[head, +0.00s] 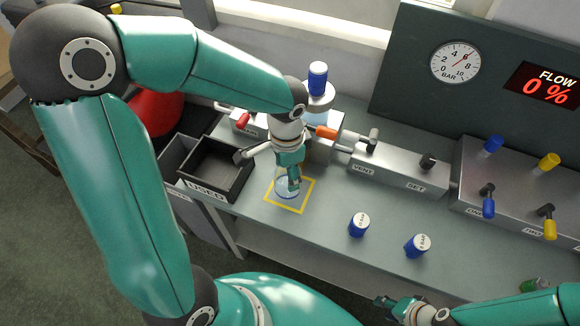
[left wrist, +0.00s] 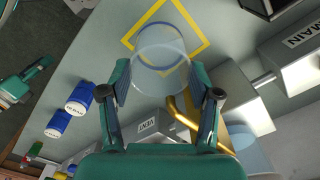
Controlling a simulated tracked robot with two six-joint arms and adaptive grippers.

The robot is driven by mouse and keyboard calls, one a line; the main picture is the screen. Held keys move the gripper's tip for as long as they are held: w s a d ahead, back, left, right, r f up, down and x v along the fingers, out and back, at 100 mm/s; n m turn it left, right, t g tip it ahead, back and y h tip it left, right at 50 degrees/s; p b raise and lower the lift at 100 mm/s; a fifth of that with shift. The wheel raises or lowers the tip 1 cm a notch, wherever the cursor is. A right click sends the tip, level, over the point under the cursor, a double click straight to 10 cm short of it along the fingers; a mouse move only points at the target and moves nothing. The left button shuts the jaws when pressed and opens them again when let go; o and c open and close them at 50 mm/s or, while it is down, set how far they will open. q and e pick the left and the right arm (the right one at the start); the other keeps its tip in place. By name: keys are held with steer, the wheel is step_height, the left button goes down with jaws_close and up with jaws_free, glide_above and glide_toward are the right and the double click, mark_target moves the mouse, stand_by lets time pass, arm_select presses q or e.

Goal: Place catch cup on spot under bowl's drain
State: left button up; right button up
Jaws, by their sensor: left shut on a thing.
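The clear catch cup (head: 284,189) with a bluish rim is between the fingers of my left gripper (head: 290,176), which is shut on it. In the left wrist view the cup (left wrist: 162,62) sits between the two teal fingers (left wrist: 160,88). A yellow square outline (head: 303,211) marks the spot on the bench; the cup overlaps its upper left part in the head view. Whether the cup touches the bench I cannot tell. A brass pipe (left wrist: 187,122) shows beside the cup in the wrist view. My right gripper (head: 392,304) is at the bottom, away from the cup; its opening is unclear.
A dark open bin (head: 216,168) labelled USED stands left of the square. Two blue capped pieces (head: 359,225) (head: 417,245) stand to the right. A grey VENT valve block (head: 400,176) lies behind. The bench (head: 325,205) between is clear.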

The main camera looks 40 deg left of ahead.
arm_select(q)
steer(key=shift+w+a, duration=0.15)
steer(key=shift+w, duration=0.55)
steer(key=shift+f, duration=1.75)
steer(key=shift+f, duration=0.15)
steer(key=o, duration=1)
step_height(320, 180, up, 12)
steer(key=shift+r+p, duration=0.2)
steer(key=shift+p, duration=0.25)
